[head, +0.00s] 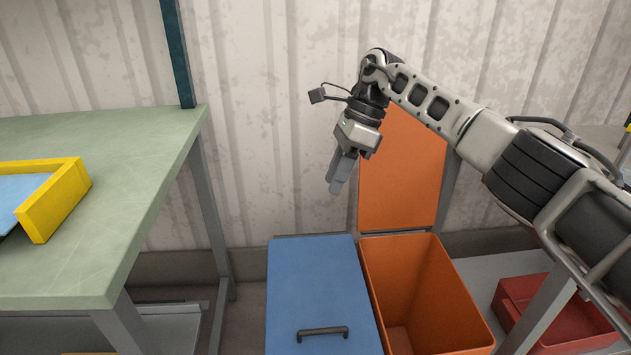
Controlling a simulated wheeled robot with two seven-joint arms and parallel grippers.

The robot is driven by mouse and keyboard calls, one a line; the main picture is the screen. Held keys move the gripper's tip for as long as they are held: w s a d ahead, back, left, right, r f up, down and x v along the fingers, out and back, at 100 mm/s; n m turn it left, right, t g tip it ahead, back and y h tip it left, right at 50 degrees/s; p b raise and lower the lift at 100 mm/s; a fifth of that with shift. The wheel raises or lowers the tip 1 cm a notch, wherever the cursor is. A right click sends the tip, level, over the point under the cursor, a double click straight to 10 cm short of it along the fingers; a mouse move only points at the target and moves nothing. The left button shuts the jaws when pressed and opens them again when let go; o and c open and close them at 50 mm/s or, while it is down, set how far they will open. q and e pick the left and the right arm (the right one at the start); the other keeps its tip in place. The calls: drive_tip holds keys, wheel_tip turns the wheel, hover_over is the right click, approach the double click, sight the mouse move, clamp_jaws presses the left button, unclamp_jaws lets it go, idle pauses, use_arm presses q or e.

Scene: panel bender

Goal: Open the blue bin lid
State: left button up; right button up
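The blue bin lid (316,285) lies flat and closed at the bottom centre of the head view. A dark bar handle (322,332) is on its near part. My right gripper (337,188) hangs above and behind the lid, pointing down, apart from it. Its fingers look close together with nothing seen between them, but the angle does not show whether they are shut. My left gripper is not in view. The walls of the blue bin below the lid are hidden.
An orange bin (405,295) stands open and empty-looking right of the blue lid, its orange lid (401,175) upright against the back. A green table (100,215) with a yellow-edged tray (55,200) is at left. A red box (560,312) sits on a shelf at right.

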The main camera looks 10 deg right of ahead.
drive_tip(key=p+v, duration=0.2)
drive_tip(key=v, duration=0.2)
drive_tip(key=shift+r, duration=0.15)
